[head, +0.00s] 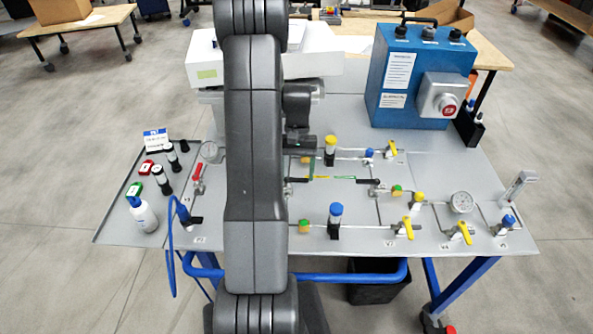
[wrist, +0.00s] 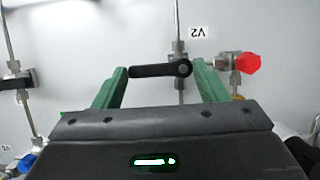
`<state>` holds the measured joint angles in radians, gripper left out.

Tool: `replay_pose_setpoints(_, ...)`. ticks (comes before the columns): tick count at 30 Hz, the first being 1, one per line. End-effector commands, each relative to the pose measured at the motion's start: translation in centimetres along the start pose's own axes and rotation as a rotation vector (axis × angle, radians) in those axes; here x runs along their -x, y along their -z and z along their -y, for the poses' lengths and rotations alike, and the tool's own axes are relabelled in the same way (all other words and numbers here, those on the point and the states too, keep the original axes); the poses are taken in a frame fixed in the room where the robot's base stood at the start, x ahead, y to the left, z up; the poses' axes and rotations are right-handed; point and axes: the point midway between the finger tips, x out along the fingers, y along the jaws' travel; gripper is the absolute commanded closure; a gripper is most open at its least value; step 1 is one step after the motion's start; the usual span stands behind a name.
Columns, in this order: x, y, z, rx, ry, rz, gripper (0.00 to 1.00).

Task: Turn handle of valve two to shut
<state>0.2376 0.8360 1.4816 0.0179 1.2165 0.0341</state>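The valve marked V2 shows in the wrist view, with its label (wrist: 197,32) upside down above it. Its black lever handle (wrist: 158,71) points left from the pivot, crosswise to the vertical pipe. My gripper (wrist: 160,67) is open. One green finger is beside the lever's free end and the other is just right of the pivot, with gaps visible. The lower pipe is hidden behind the gripper body. In the head view my arm covers much of the panel's middle, and I cannot clearly make out V2 there.
A red knob (wrist: 247,63) on a side fitting is close to the right finger. Another black handle (wrist: 15,78) is on a pipe at the left. The grey panel (head: 430,170) carries gauges and yellow-handled valves. A blue box (head: 421,75) stands at the back right.

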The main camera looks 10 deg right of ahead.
Motion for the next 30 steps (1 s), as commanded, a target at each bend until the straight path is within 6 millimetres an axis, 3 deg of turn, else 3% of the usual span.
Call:
replay_pose_setpoints(1, 0.1, 0.1, 0.0, 0.0, 0.0, -0.004, 0.26)
replay_pose_setpoints(3, 0.1, 0.1, 0.0, 0.001, 0.0, -0.003, 0.12)
replay_pose_setpoints(12, 0.1, 0.0, 0.0, 0.001, 0.0, -0.002, 0.12)
replay_pose_setpoints(16, 1.1, 0.1, 0.0, 0.001, 0.0, -0.003, 0.12)
replay_pose_setpoints(30, 11.0, 0.1, 0.0, 0.001, 0.0, -0.005, 0.12)
